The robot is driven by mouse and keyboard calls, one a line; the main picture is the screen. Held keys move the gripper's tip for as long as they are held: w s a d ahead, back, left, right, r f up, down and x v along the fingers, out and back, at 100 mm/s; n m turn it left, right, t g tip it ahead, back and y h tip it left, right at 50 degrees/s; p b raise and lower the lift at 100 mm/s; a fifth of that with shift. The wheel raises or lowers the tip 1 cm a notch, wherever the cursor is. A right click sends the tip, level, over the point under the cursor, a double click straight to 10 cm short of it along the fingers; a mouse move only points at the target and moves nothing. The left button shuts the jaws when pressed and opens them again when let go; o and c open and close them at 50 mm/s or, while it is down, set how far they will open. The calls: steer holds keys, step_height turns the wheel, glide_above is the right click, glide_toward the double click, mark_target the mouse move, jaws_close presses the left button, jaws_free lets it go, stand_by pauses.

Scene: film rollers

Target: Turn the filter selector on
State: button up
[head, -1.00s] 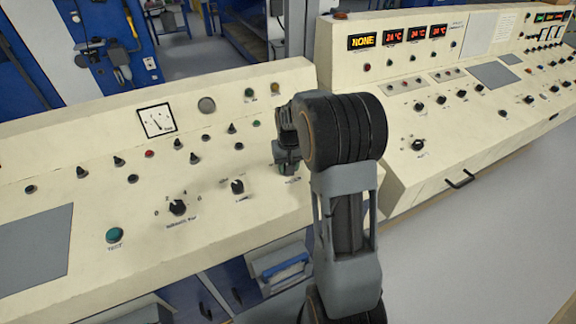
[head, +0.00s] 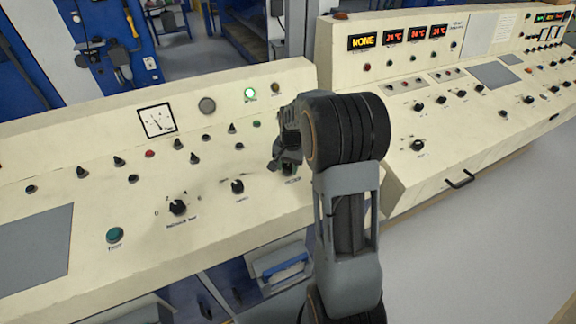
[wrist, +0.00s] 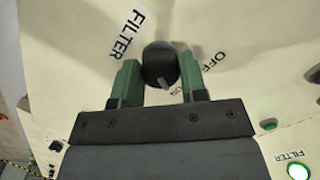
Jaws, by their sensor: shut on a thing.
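The black filter selector knob (wrist: 158,60) stands on the cream panel in the wrist view, with the FILTER label (wrist: 125,34) beside it. My gripper (wrist: 159,72) is shut on the knob, one green finger on each side. A pale mark shows on the knob's lower edge. The OFF lettering (wrist: 203,66) is to the right, and other lettering there is partly hidden by a finger. A lit green lamp labelled FILTER (wrist: 298,172) is at the lower right; in the head view a green lamp (head: 250,94) glows on the left console's upright face. My arm hides the knob in the head view.
The left console (head: 60,145) carries other knobs, including a black numbered knob (head: 178,208), and a green button (head: 115,235). A dial gauge (head: 156,121) is on its upright face. A second console (head: 440,150) with lit displays stands to the right.

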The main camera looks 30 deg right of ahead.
mark_target(291, 165)
stand_by(0.3)
steer(key=o, duration=0.9)
steer(key=r, duration=0.9)
steer(key=d+r, duration=0.1)
steer(key=r, duration=0.3)
steer(key=shift+s+r, duration=0.25)
steer(key=shift+r, duration=0.15)
steer(key=s+a+f+n+t, duration=0.1)
steer(key=s+a+n, duration=0.2)
steer(key=s, duration=0.3)
steer(key=s+a+f+n+t, duration=0.1)
steer(key=s+a+n, duration=0.1)
steer(key=s+a, duration=0.2)
steer(key=s+a+f+n+t, duration=0.1)
steer(key=s+a+n, duration=0.2)
steer(key=s, duration=0.5)
steer(key=shift+a+f+n+h, duration=0.2)
steer(key=shift+a+n+h, duration=0.1)
steer(key=shift+a+h, duration=0.15)
